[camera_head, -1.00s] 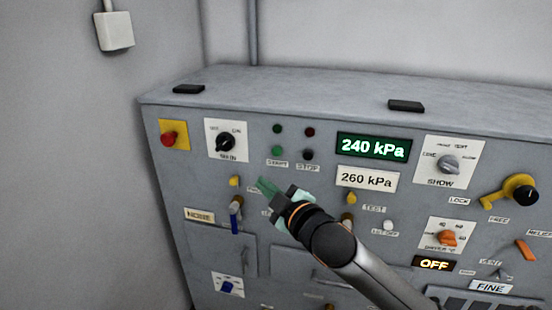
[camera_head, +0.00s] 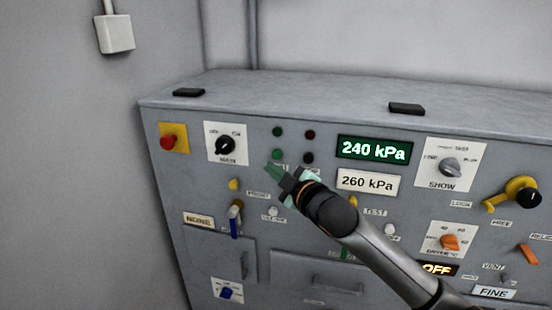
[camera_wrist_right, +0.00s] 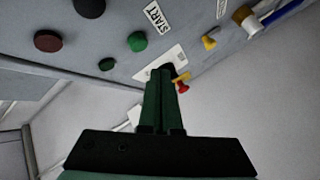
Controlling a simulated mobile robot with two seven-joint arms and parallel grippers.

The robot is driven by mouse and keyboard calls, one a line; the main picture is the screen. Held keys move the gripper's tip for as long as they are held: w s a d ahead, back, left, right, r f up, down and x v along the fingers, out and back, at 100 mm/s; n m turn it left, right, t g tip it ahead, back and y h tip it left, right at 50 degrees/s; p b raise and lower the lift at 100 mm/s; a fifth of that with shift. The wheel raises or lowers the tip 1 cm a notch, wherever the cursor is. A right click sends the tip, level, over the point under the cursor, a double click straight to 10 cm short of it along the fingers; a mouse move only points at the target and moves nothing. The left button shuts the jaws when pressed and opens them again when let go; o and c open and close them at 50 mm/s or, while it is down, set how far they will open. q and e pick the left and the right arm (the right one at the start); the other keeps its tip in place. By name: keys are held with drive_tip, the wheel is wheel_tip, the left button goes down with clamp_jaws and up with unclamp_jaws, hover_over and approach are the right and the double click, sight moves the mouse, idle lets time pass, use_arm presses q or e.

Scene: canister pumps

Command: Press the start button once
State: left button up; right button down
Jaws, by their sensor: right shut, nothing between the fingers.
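The green start button (camera_head: 277,154) is on the upper left of the grey panel, above a START label that my fingers partly hide in the head view. In the right wrist view the button (camera_wrist_right: 137,41) is beside the START label (camera_wrist_right: 157,17). My right gripper (camera_head: 270,169) is shut and empty. Its green fingertips are just below the button in the head view. In the right wrist view the shut fingertips (camera_wrist_right: 161,72) appear below and right of the button, apart from it. My left gripper is not in view.
A dark stop button (camera_head: 307,158) is right of start. A green lamp (camera_head: 277,132) and a dark red lamp (camera_head: 310,134) are above them. The black main knob (camera_head: 225,145) and a red button on yellow (camera_head: 168,140) are to the left. The display (camera_head: 374,149) reads 240 kPa.

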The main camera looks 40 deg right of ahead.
sight(277, 155)
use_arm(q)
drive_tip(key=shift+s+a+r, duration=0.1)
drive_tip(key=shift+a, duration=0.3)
use_arm(e)
drive_tip(key=shift+w+d, duration=0.8)
drive_tip(key=shift+d, duration=0.1)
use_arm(q)
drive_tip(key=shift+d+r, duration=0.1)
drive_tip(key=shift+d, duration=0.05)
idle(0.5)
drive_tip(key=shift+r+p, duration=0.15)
drive_tip(key=shift+p, duration=0.2)
use_arm(e)
drive_tip(key=shift+w+d, duration=0.1)
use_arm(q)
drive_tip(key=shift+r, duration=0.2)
use_arm(e)
drive_tip(key=shift+w+d, duration=0.2)
drive_tip(key=shift+d, duration=0.05)
